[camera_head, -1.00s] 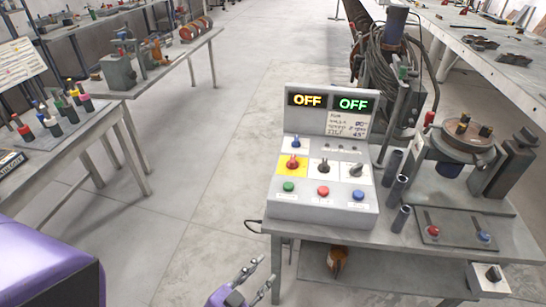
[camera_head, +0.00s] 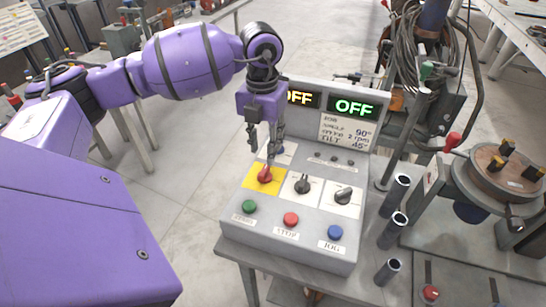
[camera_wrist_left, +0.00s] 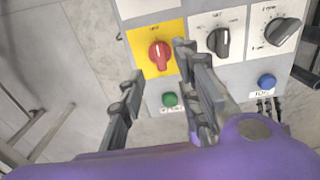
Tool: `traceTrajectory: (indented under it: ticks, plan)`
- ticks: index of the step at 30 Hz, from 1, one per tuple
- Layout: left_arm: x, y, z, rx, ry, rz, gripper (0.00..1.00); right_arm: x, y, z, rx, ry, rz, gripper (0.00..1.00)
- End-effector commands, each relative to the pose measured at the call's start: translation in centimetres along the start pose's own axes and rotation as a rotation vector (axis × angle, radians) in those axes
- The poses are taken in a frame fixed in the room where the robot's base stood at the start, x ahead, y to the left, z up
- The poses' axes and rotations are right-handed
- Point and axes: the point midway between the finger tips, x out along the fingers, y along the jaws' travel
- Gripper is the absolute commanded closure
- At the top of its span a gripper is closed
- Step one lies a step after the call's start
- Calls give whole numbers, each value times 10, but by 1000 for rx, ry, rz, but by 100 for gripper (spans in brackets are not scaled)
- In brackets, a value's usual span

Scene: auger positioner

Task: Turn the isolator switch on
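The isolator switch is a red rotary knob (camera_head: 265,175) on a yellow plate (camera_head: 252,184), at the left of the grey control box. In the left wrist view the red knob (camera_wrist_left: 159,52) stands upright on its yellow plate (camera_wrist_left: 141,42), just beyond the fingertips. My left gripper (camera_head: 264,147) points down above the knob, its fingers apart. In the left wrist view the gripper (camera_wrist_left: 158,62) is open and empty, with the knob between the lines of its fingers. The display (camera_head: 354,106) reads OFF in green; the orange OFF display (camera_head: 303,98) is partly hidden by my wrist. My right gripper is not visible.
Two dark knobs (camera_head: 303,184) (camera_head: 343,195) sit right of the isolator. Green (camera_head: 249,207), red (camera_head: 291,219) and blue (camera_head: 335,232) buttons line the front. Upright tubes (camera_head: 392,230) and a round positioner table (camera_head: 505,168) stand at the right.

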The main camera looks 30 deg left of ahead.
Motion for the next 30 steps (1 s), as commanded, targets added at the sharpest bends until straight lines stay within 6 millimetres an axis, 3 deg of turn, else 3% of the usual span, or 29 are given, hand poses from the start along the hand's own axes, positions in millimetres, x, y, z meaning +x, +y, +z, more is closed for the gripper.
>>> traceTrajectory:
  ticks: [9,15,26,30]
  plan:
    - [45,2,0,-2,0,7,69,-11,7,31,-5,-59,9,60]
    - [68,2,0,-2,-1,6,69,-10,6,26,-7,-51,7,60]
    - [75,1,0,0,-2,5,69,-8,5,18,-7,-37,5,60]
    - [75,1,0,0,-2,4,87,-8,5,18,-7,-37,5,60]
